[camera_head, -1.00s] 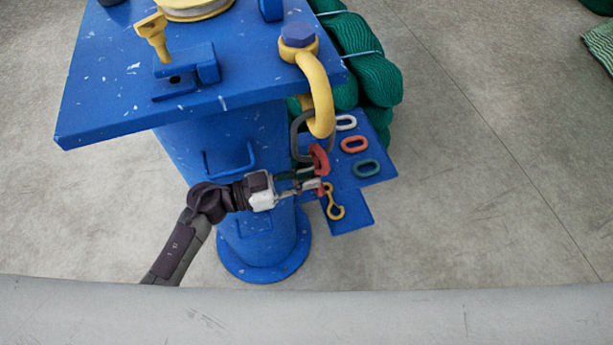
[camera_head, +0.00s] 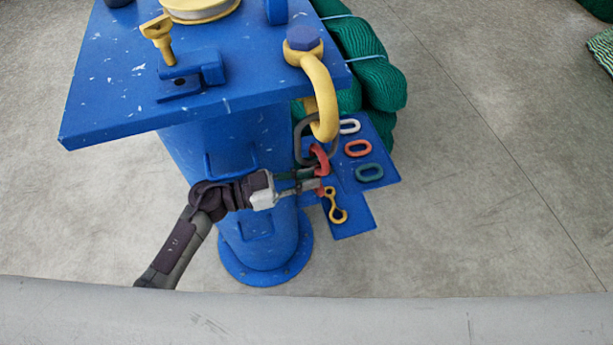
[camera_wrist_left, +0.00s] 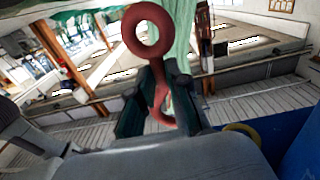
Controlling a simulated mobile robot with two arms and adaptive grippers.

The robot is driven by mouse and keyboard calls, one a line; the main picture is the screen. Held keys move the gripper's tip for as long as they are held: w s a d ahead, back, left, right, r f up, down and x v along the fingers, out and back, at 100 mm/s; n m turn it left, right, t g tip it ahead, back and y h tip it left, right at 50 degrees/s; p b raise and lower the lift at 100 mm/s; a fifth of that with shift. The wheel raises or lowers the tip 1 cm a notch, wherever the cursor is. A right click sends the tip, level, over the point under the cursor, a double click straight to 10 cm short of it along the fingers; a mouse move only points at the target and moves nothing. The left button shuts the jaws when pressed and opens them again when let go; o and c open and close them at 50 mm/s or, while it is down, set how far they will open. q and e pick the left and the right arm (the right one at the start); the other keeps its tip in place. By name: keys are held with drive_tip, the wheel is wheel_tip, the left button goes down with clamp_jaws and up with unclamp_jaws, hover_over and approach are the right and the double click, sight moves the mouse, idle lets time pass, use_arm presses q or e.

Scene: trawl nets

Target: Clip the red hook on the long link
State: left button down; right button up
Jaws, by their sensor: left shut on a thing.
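The red hook (camera_head: 321,158) is held in my left gripper (camera_head: 308,185), which is shut on it. In the left wrist view the red hook (camera_wrist_left: 147,30) has a round ring end standing clear of the fingers and a curved end between them. The long link (camera_head: 298,146) is dark grey and hangs from the yellow shackle (camera_head: 321,90) at the corner of the blue plate. The red hook overlaps the link's lower right side in the head view; I cannot tell whether they touch or are joined. My right gripper is not in view.
A blue tray (camera_head: 352,222) beside the blue post (camera_head: 265,245) carries a white link (camera_head: 349,126), an orange-red link (camera_head: 357,148), a green link (camera_head: 369,173) and a yellow hook (camera_head: 335,206). Green netting (camera_head: 381,84) is bundled behind. Open floor lies to the right.

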use_arm(q)
drive_tip(key=shift+w+a+f+b, duration=0.15)
drive_tip(key=shift+w+f+b, duration=0.15)
drive_tip(key=shift+f+b, duration=0.35)
drive_tip(key=shift+w+a+f+b, duration=0.15)
drive_tip(key=shift+w+f+b, duration=0.15)
drive_tip(key=shift+f, duration=0.55)
idle(1.0)
drive_tip(key=shift+s, duration=0.1)
idle(0.3)
drive_tip(key=c, duration=1.1)
unclamp_jaws()
drive_tip(key=shift+o, duration=0.2)
drive_tip(key=shift+f, duration=0.15)
drive_tip(key=v, duration=1.2)
